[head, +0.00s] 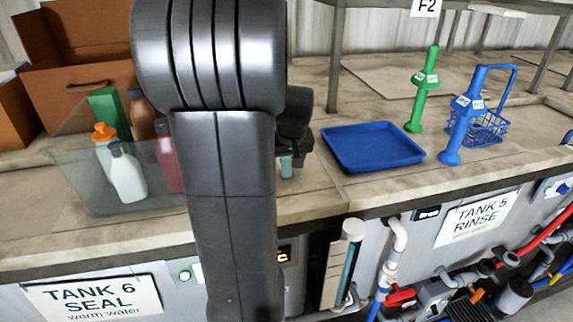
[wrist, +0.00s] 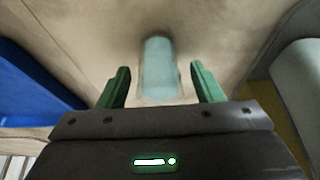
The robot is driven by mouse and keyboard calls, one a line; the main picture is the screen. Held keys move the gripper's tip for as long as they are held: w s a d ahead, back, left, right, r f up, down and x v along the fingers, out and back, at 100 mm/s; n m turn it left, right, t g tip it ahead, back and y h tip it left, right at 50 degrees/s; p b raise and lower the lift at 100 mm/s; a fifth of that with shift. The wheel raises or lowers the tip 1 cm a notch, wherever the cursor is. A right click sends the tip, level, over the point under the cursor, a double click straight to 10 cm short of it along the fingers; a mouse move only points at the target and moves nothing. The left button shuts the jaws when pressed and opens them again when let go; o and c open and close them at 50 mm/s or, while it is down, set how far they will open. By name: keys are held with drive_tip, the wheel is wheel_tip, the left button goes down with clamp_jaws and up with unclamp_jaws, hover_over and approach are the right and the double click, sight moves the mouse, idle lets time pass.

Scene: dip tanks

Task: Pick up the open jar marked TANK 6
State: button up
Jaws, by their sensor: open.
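A small, pale teal, see-through jar (wrist: 160,52) stands on the worktop in the wrist view. In the head view a small teal piece, seemingly the same jar (head: 286,167), shows just right of my arm. No marking on it can be read. My gripper (wrist: 160,72) is open, with one green finger on each side of the jar and gaps visible between fingers and jar. Whether the jar's top is open cannot be made out. In the head view my arm hides most of the gripper's surroundings.
A blue tray (head: 372,148) lies close on the right. A clear bin (head: 90,190) with several bottles stands on the left. A green tool (head: 424,90), a blue tool (head: 464,115) and a blue basket (head: 490,128) stand farther right. The front panel bears a TANK 6 SEAL sign (head: 92,299).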

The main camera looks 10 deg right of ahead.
drive_tip(key=shift+w+f, duration=0.15)
drive_tip(key=shift+f, duration=0.25)
drive_tip(key=c, duration=1.2)
